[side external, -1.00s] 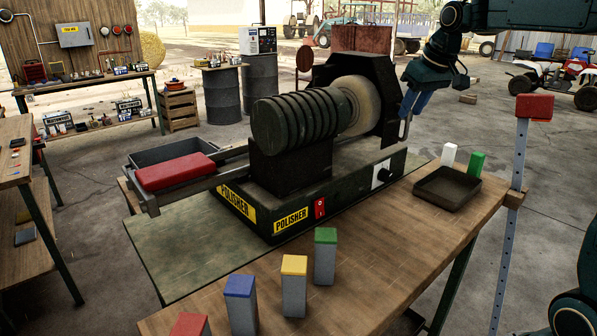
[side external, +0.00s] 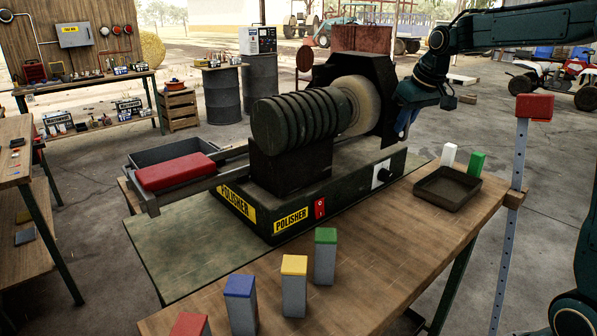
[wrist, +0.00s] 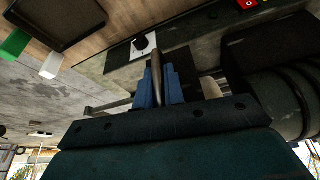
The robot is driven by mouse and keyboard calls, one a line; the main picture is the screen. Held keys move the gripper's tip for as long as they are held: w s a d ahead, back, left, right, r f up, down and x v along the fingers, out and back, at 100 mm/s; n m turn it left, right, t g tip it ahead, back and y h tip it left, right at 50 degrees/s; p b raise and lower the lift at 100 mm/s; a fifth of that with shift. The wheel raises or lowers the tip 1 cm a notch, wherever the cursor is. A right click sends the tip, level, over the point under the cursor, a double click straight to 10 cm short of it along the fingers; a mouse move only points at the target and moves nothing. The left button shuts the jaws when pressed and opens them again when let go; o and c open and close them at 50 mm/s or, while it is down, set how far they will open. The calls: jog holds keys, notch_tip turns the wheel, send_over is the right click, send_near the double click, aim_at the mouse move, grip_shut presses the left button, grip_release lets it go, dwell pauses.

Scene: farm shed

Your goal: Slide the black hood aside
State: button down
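The black hood (side external: 384,78) stands around the back and right of the pale polishing wheel (side external: 362,104) on the dark green polisher (side external: 275,222). My gripper (side external: 402,128) is at the hood's right side, its blue fingers pointing down. In the wrist view, the blue fingers (wrist: 160,84) lie on both sides of an upright dull metal bar (wrist: 157,70), which looks like the hood's handle. The fingers are very close to the bar, but whether they press on it is not clear. The hood's handle is hidden behind the gripper in the side view.
Several colour-topped blocks line the front. A red pad (side external: 175,171) lies left.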

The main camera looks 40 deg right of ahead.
jog(key=d, duration=1.5)
jog(key=shift+r, duration=0.15)
jog(key=c, duration=1.5)
grip_release()
jog(key=v, duration=0.7)
jog(key=shift+r, duration=0.15)
jog(key=shift+s, duration=0.1)
